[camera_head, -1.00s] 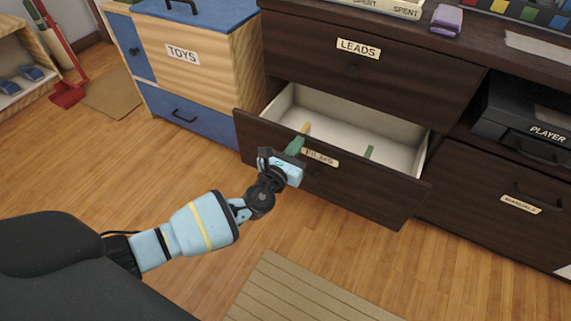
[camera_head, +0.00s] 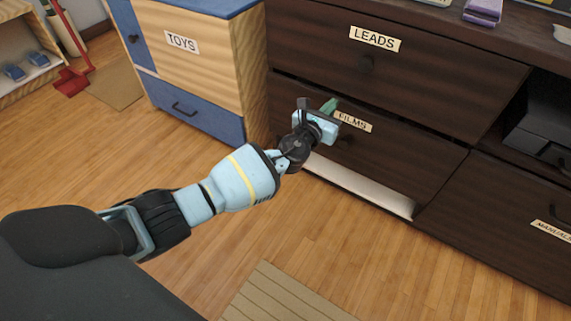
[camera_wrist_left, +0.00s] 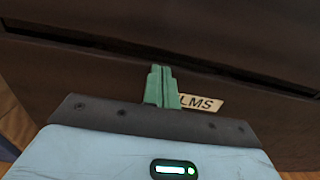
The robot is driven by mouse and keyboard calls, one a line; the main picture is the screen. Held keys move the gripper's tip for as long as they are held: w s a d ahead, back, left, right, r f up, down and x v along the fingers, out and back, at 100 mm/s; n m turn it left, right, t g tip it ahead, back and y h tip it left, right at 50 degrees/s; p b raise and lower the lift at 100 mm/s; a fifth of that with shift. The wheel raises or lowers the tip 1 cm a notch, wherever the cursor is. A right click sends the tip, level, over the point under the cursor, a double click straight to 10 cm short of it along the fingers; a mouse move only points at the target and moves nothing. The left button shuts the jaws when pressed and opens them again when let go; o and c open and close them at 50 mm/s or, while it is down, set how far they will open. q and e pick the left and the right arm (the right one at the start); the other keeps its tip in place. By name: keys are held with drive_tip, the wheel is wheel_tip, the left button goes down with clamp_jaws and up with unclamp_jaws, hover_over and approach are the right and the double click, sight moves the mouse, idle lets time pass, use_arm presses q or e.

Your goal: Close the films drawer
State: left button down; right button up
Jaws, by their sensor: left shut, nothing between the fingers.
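The films drawer (camera_head: 395,152) is a dark wood drawer with a FILMS label, under the LEADS drawer (camera_head: 420,75). Its front looks flush, or nearly flush, with the cabinet, and its inside does not show. A dark gap runs above its front in the left wrist view. My left gripper (camera_head: 330,107) is shut and empty, with its green fingertips at the drawer front beside the label. In the left wrist view the shut fingers (camera_wrist_left: 161,86) partly cover the label (camera_wrist_left: 202,103); I cannot tell whether they touch the wood. My right gripper is not in view.
A white strip (camera_head: 360,187) shows below the drawer front. The TOYS cabinet (camera_head: 190,70) stands to the left. A drawer labelled MANUALS (camera_head: 490,205) and a black player (camera_head: 540,135) are at the right. The wooden floor in front is clear, with a striped mat (camera_head: 285,300).

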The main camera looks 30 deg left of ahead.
use_arm(q)
drive_tip(key=shift+w+r, duration=0.3)
drive_tip(key=shift+w, duration=0.5)
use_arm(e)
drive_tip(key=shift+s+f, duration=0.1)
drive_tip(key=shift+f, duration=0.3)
use_arm(q)
drive_tip(key=shift+a+r, duration=0.1)
drive_tip(key=shift+r, duration=0.05)
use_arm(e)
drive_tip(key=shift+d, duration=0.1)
